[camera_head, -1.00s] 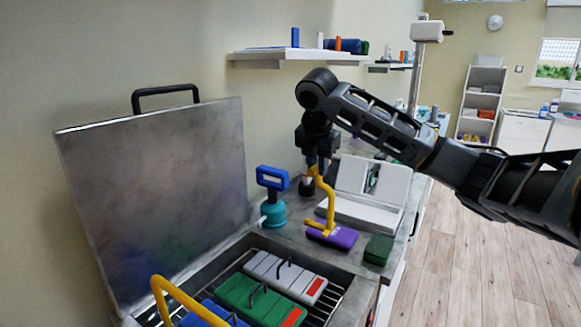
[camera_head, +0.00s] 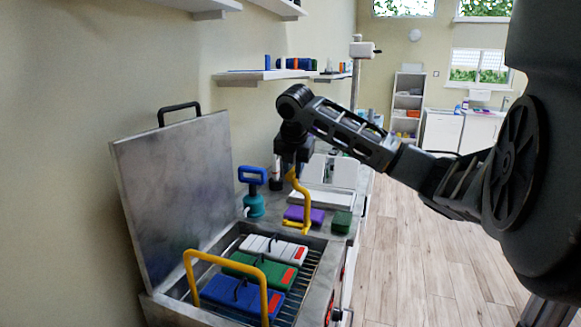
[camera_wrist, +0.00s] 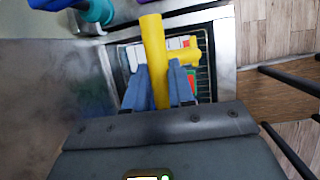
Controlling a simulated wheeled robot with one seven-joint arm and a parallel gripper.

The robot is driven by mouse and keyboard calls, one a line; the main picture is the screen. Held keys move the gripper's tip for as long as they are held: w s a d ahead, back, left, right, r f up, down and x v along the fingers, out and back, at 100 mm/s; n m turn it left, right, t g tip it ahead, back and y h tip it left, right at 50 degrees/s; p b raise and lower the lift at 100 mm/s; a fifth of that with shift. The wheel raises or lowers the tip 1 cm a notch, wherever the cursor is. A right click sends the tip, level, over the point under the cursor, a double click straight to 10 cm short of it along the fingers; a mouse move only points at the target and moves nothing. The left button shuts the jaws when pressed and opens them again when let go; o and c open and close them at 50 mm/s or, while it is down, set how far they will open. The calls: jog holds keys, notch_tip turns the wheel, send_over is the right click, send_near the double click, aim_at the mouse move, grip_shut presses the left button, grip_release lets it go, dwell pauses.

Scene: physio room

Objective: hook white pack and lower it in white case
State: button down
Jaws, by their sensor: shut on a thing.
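The white pack (camera_head: 272,249) with a red end and dark loop handle lies in the open metal tank (camera_head: 312,277), at the far end of the row. In the wrist view the white pack (camera_wrist: 133,58) is partly hidden by the hook. My gripper (camera_head: 291,172) is shut on a yellow hook (camera_head: 299,190), which hangs down with its bent foot above the tank's far edge, apart from the pack. The wrist view shows the hook (camera_wrist: 153,50) between both fingers. The white case (camera_head: 344,173) stands open on the counter behind the gripper, partly hidden by it.
Green (camera_head: 246,263) and blue (camera_head: 232,291) packs lie nearer in the tank. A yellow bail (camera_head: 225,257) arches over its near end; the raised metal lid (camera_head: 175,190) stands left. A purple block (camera_head: 315,215), dark green block (camera_head: 341,222) and teal pump (camera_head: 253,205) stand beyond the tank.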

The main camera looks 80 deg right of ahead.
jog(key=shift+f+b, duration=2.9)
jog(key=shift+f, duration=1.7)
jog(key=w+p, duration=0.1)
jog(key=w, duration=0.6)
jog(key=shift+d, duration=0.45)
jog(key=shift+w, duration=0.15)
jog(key=shift+r, duration=0.25)
jog(key=shift+r+p, duration=0.35)
jog(key=shift+p, duration=0.2)
jog(key=shift+r+p, duration=0.6)
jog(key=shift+r, duration=0.45)
jog(key=shift+r+p, duration=0.25)
jog(key=shift+p, duration=0.2)
